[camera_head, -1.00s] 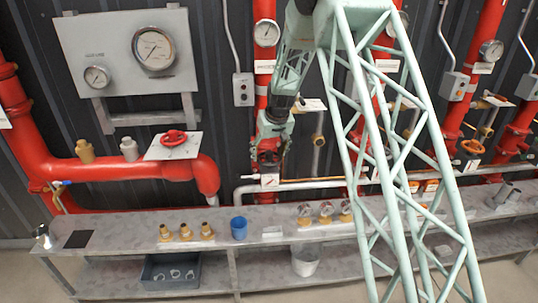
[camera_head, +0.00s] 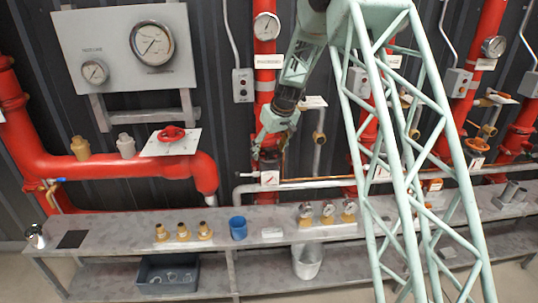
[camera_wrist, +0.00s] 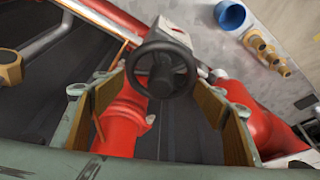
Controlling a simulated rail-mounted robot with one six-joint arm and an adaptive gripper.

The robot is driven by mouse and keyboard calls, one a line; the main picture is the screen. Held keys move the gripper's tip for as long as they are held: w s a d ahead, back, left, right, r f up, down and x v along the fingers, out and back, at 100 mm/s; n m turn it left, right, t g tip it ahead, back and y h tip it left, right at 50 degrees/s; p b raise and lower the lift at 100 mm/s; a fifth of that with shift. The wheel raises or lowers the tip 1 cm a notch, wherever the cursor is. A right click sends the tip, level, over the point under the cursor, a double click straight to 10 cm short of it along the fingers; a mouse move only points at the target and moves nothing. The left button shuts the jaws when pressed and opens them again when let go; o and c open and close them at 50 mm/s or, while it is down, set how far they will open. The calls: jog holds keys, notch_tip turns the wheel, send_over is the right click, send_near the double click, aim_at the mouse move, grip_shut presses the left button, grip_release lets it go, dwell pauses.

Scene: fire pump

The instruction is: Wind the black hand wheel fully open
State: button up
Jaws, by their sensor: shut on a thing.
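The black hand wheel (camera_wrist: 162,70) is in the upper middle of the wrist view, in front of a red pipe. My gripper (camera_wrist: 160,80) has a tan-padded finger on each side of it. The fingertips are at the left and right of its rim, and the gripper is shut on it. In the head view my gripper (camera_head: 267,152) is at the red vertical pipe left of centre. The wheel is too small and covered there to make out. How far the wheel is turned cannot be told.
A red hand wheel (camera_head: 171,133) sits on the pipe to the left. Below is a grey bench (camera_head: 110,227) with brass fittings (camera_head: 184,232), a blue cup (camera_head: 238,228) and several gauges (camera_head: 328,210). A grey pipe (camera_head: 320,183) runs just below my gripper.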

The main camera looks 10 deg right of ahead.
jog(key=shift+d+f+n+y+b, duration=0.1)
jog(key=shift+f+n+y+b, duration=0.15)
jog(key=shift+n+b, duration=0.9)
jog(key=shift+r+b, duration=0.15)
jog(key=shift+b, duration=0.35)
jog(key=shift+n+g+y+b, duration=0.25)
jog(key=shift+g+b, duration=0.05)
jog(key=shift+b, duration=0.4)
jog(key=shift+n+y+b, duration=0.3)
jog(key=shift+n+b, duration=0.65)
jog(key=shift+n, duration=0.05)
jog(key=shift+n+g+y+b, duration=0.45)
jog(key=shift+n+g, duration=0.35)
jog(key=shift+n, duration=1.8)
jog(key=shift+n+g+p, duration=0.3)
jog(key=shift+p, duration=0.05)
